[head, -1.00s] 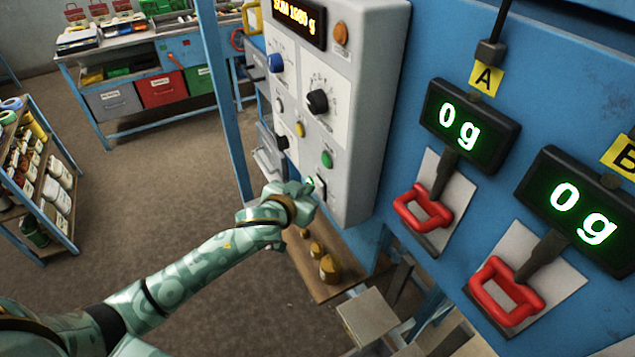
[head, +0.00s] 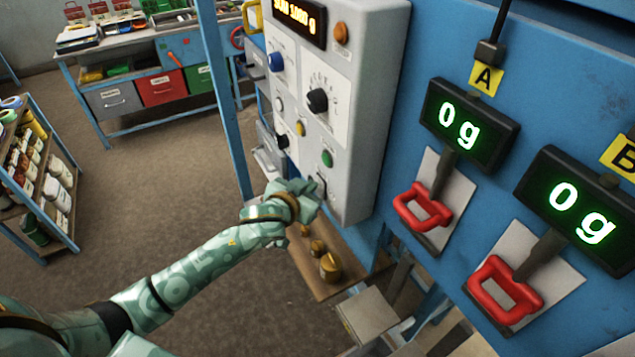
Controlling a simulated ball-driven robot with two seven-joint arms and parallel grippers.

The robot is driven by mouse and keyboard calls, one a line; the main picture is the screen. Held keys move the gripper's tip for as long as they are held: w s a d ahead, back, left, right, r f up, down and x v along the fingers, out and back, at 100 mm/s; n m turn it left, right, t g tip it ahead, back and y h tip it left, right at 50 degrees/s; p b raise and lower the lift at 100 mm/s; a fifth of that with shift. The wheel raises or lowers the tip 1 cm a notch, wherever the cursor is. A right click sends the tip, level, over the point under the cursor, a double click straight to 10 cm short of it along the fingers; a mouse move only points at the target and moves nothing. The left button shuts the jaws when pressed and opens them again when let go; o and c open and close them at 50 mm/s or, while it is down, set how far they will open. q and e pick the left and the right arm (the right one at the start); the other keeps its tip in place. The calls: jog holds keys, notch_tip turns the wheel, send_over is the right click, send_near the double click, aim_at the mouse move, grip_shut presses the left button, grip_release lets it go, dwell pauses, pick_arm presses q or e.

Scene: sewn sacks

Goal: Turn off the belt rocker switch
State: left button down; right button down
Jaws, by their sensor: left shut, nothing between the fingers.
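The grey control box (head: 358,140) hangs on the blue panel in the upper middle of the head view. The belt rocker switch (head: 321,184) appears as a small dark switch low on the box's face, under the green button (head: 327,158). No green light shows at it. My left gripper (head: 314,192) is shut and empty, right at the lower part of the switch. Its fingers partly hide the switch, and I cannot tell whether they touch it. My right gripper is not in view.
Two scale displays (head: 459,128) and (head: 580,212) read 0 g, with red clamps (head: 422,208) below. Brass weights (head: 330,266) stand on a wooden shelf beneath the box. A blue post (head: 226,100) rises left of the box.

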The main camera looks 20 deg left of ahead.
pick_arm(q)
jog(key=shift+s, duration=0.1)
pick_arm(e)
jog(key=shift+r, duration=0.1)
pick_arm(q)
jog(key=shift+s+a+f+p, duration=0.1)
jog(key=shift+s+a+p, duration=0.35)
jog(key=shift+s+a, duration=0.1)
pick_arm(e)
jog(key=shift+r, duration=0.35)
pick_arm(q)
jog(key=s+a+p, duration=0.2)
jog(key=s, duration=0.1)
jog(key=shift+f, duration=0.1)
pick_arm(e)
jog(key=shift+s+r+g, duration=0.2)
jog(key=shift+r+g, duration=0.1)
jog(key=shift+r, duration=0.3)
pick_arm(q)
jog(key=shift+d, duration=0.1)
